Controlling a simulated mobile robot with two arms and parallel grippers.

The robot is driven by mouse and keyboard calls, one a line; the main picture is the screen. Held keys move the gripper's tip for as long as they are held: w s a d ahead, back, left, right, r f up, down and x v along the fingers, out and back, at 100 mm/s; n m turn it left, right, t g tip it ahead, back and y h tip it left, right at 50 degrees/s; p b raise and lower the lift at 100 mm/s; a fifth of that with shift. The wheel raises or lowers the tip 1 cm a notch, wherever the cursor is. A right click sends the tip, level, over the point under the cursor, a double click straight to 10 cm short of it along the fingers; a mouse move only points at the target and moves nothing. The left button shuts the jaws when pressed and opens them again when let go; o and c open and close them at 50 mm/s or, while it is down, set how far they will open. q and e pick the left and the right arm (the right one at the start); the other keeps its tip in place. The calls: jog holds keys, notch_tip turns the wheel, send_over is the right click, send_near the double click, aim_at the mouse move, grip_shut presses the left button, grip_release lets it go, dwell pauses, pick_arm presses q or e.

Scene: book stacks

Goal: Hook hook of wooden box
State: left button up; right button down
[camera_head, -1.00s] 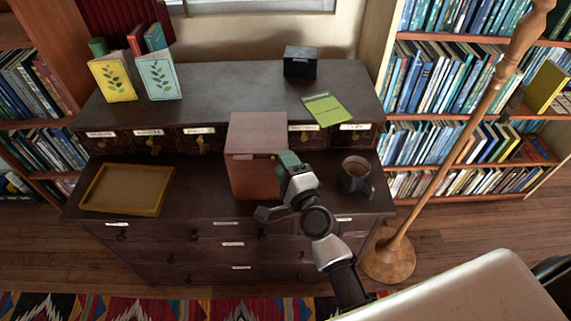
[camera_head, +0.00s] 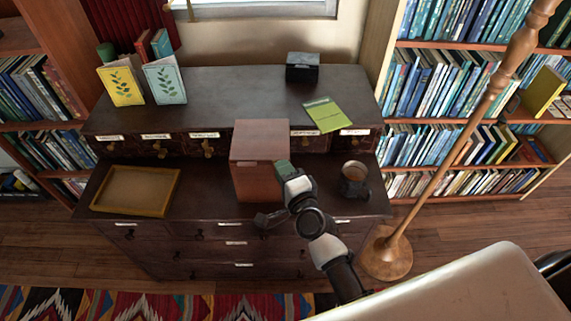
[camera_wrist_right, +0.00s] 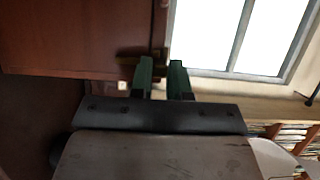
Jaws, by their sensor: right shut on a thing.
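The reddish-brown wooden box (camera_head: 258,160) stands upright on the lower ledge of the dark dresser. My right gripper (camera_head: 283,168) is at the box's right front side. In the right wrist view the box (camera_wrist_right: 70,35) fills the upper left, with a small brass-coloured hook (camera_wrist_right: 140,55) at its edge. The green fingers of my right gripper (camera_wrist_right: 160,75) are close together at the hook and shut on it. The hook's exact position on its catch is hidden by the fingers. My left gripper is not in view.
A dark mug (camera_head: 355,182) stands just right of my right gripper. A wooden tray (camera_head: 174,196) lies on the left of the ledge. A green booklet (camera_head: 325,115) and a black box (camera_head: 302,67) are on the dresser top. A wooden lamp pole (camera_head: 440,150) rises at the right.

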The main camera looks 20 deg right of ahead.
jog(key=c, duration=1.1)
grip_release()
jog(key=shift+s+d+b, duration=0.25)
jog(key=shift+s+b, duration=0.05)
jog(key=shift+s, duration=1.5)
jog(key=shift+s+d+b, duration=0.2)
jog(key=shift+s+b, duration=0.15)
jog(key=shift+s, duration=1.45)
jog(key=shift+s+d+b, duration=0.25)
jog(key=shift+s+b, duration=0.05)
jog(key=shift+s, duration=1.5)
